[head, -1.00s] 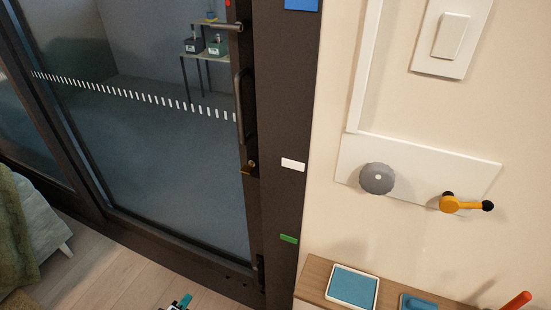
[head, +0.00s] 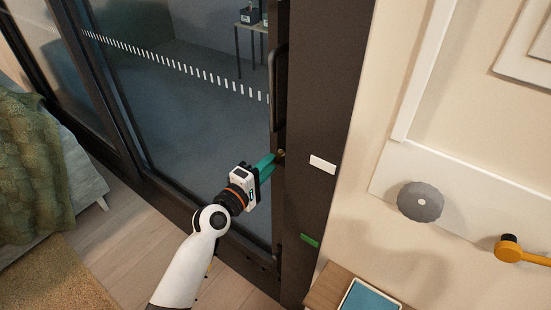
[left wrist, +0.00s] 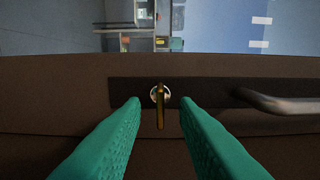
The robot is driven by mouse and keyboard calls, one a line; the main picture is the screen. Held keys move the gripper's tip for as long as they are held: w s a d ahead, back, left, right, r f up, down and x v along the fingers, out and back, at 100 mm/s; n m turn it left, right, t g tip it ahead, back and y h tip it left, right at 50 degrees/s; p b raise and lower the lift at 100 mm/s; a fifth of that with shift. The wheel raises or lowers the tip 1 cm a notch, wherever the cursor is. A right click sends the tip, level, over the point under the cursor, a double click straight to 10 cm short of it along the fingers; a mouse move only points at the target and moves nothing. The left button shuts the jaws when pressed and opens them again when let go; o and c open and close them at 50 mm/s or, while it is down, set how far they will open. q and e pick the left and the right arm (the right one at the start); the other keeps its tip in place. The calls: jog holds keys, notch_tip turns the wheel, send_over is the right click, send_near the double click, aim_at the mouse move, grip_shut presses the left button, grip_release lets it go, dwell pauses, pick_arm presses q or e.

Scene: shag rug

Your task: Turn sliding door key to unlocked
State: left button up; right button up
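The sliding door key (left wrist: 160,108) is brass-coloured, in a round silver lock on a dark plate. In the left wrist view it lies between the two green fingers of my left gripper (left wrist: 160,104), which are open with a gap on each side of it. In the head view the left gripper (head: 276,162) reaches the edge of the sliding door (head: 190,110) at the lock, and its fingers mostly hide the key. The dark door handle (head: 279,88) is above the lock; it also shows at the right of the left wrist view (left wrist: 280,103). My right gripper is not in view.
Right of the door frame (head: 330,110), the wall carries a grey round knob (head: 420,202) and a yellow lever (head: 510,249). A wooden shelf (head: 326,287) with a blue-topped tray (head: 368,298) sits below. A bed (head: 50,170) stands at left. Floor before the door is clear.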

pick_arm(q)
jog(key=shift+x, duration=1.8)
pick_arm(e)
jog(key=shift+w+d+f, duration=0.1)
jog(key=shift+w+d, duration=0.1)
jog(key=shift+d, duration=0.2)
pick_arm(q)
grip_shut()
